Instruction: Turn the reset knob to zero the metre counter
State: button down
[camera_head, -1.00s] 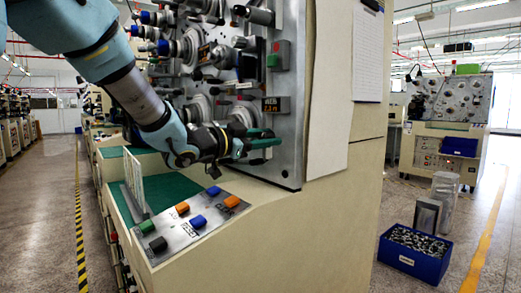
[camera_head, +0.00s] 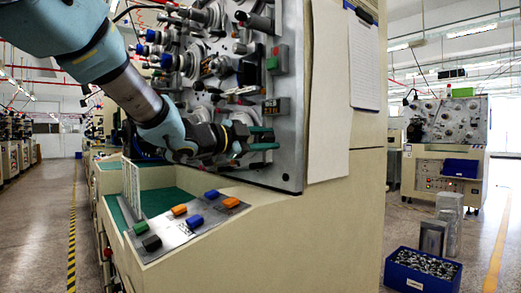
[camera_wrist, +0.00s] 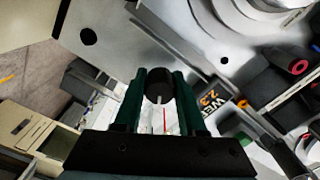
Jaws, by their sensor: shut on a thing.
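The reset knob (camera_wrist: 160,82) is a dark round knob with a pale mark, close to the machine's grey metal panel (camera_wrist: 125,42). My gripper (camera_wrist: 158,95) has its two green fingers on either side of the knob, shut on it. In the head view my gripper (camera_head: 263,138) reaches the panel's lower right part, and the knob cannot be made out there. The metre counter (camera_wrist: 225,93) is a dark display with orange characters, just right of the fingers in the wrist view; its full reading is not clear.
Spindles and rollers (camera_head: 200,60) crowd the panel to the upper left of my gripper. A ledge with coloured push buttons (camera_head: 188,222) lies below. A clipboard (camera_head: 363,60) hangs at the right. A blue bin of metal parts (camera_head: 423,270) stands on the floor.

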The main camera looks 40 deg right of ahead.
jog(key=m+b, duration=0.5)
jog(key=shift+f, duration=0.25)
jog(key=shift+r+m+b, duration=0.2)
jog(key=shift+m+b, duration=0.3)
jog(key=shift+b, duration=0.1)
